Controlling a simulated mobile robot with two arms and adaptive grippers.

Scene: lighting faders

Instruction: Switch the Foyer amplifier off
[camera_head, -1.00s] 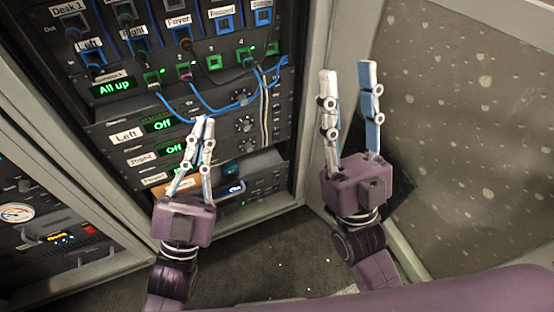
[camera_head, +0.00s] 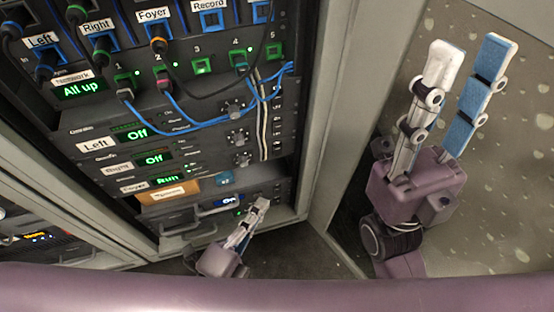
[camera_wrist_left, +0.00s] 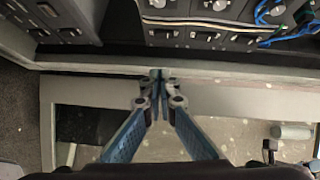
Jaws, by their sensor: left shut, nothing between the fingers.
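The Foyer amplifier (camera_head: 167,181) is the lowest of three similar amplifier rows in the rack. Its white label (camera_head: 135,187) reads Foyer and its green display reads Run. A round knob (camera_head: 243,159) sits at its right end. My left gripper (camera_head: 263,203) is low in front of the rack, below and apart from that knob. In the left wrist view the left fingertips (camera_wrist_left: 160,77) meet with nothing between them. My right gripper (camera_head: 470,55) is open and empty, right of the rack, before the speckled panel.
The Left amplifier (camera_head: 131,133) and Right amplifier (camera_head: 154,158) above both read Off. Blue cables (camera_head: 200,122) hang across the upper rack. A unit with a blue On display (camera_head: 229,200) lies below. The rack's pale frame (camera_head: 325,130) stands at the right.

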